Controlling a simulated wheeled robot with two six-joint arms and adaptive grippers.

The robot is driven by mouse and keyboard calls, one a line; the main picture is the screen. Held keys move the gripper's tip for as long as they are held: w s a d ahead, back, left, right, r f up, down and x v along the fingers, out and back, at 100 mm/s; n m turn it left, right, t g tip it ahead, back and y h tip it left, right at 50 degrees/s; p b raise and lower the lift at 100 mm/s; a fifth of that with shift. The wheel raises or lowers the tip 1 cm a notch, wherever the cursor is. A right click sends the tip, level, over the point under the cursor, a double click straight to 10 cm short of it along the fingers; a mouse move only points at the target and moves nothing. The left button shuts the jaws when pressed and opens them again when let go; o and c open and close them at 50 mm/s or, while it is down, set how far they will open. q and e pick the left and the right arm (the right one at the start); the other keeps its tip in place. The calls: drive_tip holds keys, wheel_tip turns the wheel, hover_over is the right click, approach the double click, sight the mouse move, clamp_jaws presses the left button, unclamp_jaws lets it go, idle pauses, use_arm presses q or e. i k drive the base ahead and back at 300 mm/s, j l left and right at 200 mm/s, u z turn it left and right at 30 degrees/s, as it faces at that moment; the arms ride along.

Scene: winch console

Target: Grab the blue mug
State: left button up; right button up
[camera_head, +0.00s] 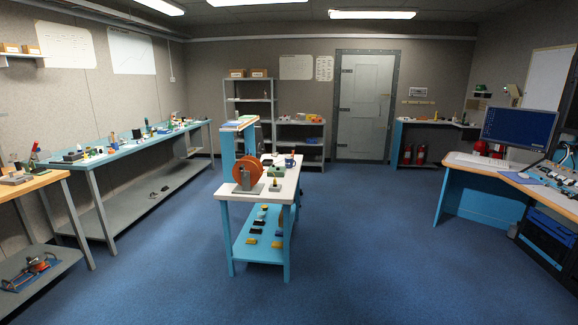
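A small blue mug (290,162) stands upright near the far right edge of the white-topped table (237,194) in the middle of the room. It is small in the picture, and I cannot make out its handle clearly. Other small items stand to its left, and a reel with orange discs (248,172) stands nearer to me on the same table. Neither of my grippers is in view.
Long benches with small items (148,198) line the left wall. A desk with a monitor (518,128) stands at the right. Shelves (249,109) and a grey door (366,104) are at the back. The blue floor (365,235) is clear right of the table.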

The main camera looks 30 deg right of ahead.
sight(289, 160)
drive_tip(key=i+l+z, duration=1.1)
drive_tip(key=i, duration=0.4)
drive_tip(key=i+z, duration=0.4)
drive_tip(key=i, duration=0.35)
drive_tip(key=i+z, duration=0.1)
drive_tip(key=i, duration=1.8)
drive_tip(key=i+u, duration=0.25)
drive_tip(key=u, duration=0.15)
drive_tip(key=i+u, duration=0.4)
drive_tip(key=i+l+u, duration=0.15)
drive_tip(key=u, duration=0.25)
drive_tip(key=i+l+u, duration=0.2)
drive_tip(key=u, duration=0.2)
